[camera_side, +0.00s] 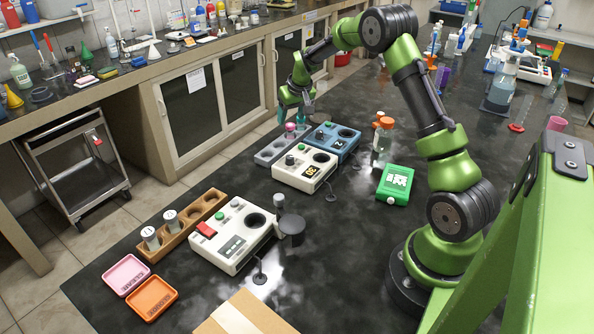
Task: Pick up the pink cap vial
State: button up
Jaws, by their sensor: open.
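The pink cap vial (290,127) stands at the far end of the grey rack (265,158), on the far side of the black bench. Its pink top shows; its lower body is hard to make out. My gripper (293,118) points down just above the pink cap, with its teal fingers apart. It appears empty. Whether the fingertips reach beside the cap is too small to tell.
A blue device (345,136) and a white device (288,177) stand close to the rack. Orange-capped bottles (384,135) and a green box (396,184) are to the right. A wooden rack (181,236), another white device (229,247) and two trays (151,298) are nearer the front.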

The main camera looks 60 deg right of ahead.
aim_at(290, 125)
jog(key=x, duration=0.4)
jog(key=shift+s+f, duration=0.2)
jog(key=shift+f, duration=0.25)
jog(key=c, duration=1.1)
